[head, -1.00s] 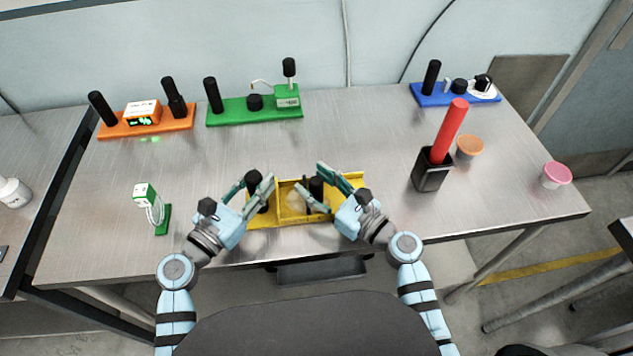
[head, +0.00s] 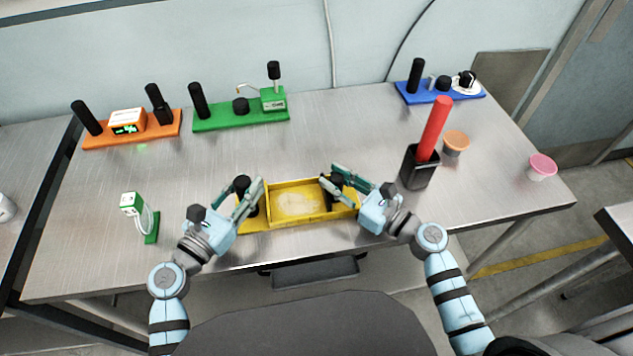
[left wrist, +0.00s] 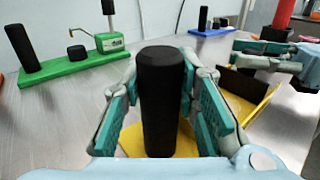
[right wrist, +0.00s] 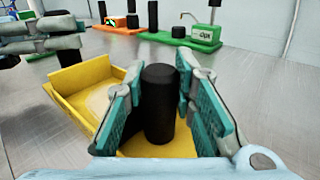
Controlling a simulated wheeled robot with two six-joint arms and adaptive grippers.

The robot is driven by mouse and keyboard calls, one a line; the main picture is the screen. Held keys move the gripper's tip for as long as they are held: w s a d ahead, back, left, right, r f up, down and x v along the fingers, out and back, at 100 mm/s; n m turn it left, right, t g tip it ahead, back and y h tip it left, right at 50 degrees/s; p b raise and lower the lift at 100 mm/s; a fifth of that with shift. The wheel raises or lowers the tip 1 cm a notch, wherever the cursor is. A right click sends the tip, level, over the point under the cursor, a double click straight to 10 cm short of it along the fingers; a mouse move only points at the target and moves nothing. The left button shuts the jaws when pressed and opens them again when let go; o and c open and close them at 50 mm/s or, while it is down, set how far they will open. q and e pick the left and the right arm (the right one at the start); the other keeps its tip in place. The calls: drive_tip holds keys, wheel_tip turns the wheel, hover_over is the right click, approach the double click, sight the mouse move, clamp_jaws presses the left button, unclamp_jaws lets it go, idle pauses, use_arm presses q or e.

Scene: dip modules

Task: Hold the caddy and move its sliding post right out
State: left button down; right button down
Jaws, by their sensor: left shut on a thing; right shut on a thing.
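The yellow caddy (head: 298,218) lies near the table's front edge, an open tray with a pale patch on its floor. A black post stands at its left end, seen in the left wrist view (left wrist: 163,100). My left gripper (head: 247,200) is shut on that post. The black sliding post stands toward the caddy's right end, seen in the right wrist view (right wrist: 159,105). My right gripper (head: 333,190) is shut on it. The fingers partly hide both posts in the head view.
Behind are an orange module (head: 150,135), a green module (head: 225,118) and a blue module (head: 455,97). A black holder (head: 417,172) with a red rod (head: 434,130) stands at right, near orange (head: 455,143) and pink (head: 541,167) cups. A small green device (head: 132,204) stands at left.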

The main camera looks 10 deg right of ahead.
drive_tip(key=shift+d, duration=0.2)
drive_tip(key=c, duration=1.3)
unclamp_jaws()
drive_tip(key=v, duration=1.2)
use_arm(q)
drive_tip(key=c, duration=1.1)
unclamp_jaws()
